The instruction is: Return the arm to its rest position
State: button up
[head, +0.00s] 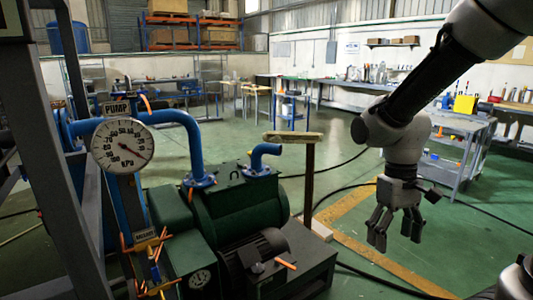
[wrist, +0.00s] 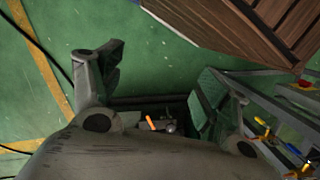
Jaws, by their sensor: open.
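My gripper (head: 396,226) hangs from my arm at the right of the head view, fingers pointing down. It is open and empty, in the air to the right of the green pump (head: 246,211). In the wrist view the two fingers of my gripper (wrist: 160,85) stand apart, with nothing between them but the floor and machine parts behind. My arm comes in from the upper right of the head view.
A pressure gauge (head: 122,146) and blue pipes (head: 187,128) stand at the left. A wooden-topped post (head: 309,165) rises between pump and gripper. A grey workbench (head: 460,140) stands behind at right. Black hoses cross the green floor. Open floor lies around the yellow line (head: 375,262).

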jog(key=s+d+r+m+t, duration=0.2)
jog(key=s+d+r+t, duration=0.15)
jog(key=r, duration=0.25)
jog(key=s+d+r+m+t, duration=0.1)
jog(key=s+d+r+t, duration=0.25)
jog(key=r, duration=0.35)
jog(key=w+a+f+n+g, duration=0.25)
jog(key=w+f+g, duration=0.45)
jog(key=f, duration=0.6)
jog(key=n+t+y, duration=0.6)
jog(key=t+y, duration=0.7)
jog(key=t, duration=0.2)
send_near(263, 273)
jog(key=x, duration=0.5)
jog(key=shift+w+a, duration=0.2)
jog(key=shift+a, duration=0.1)
jog(key=x, duration=0.7)
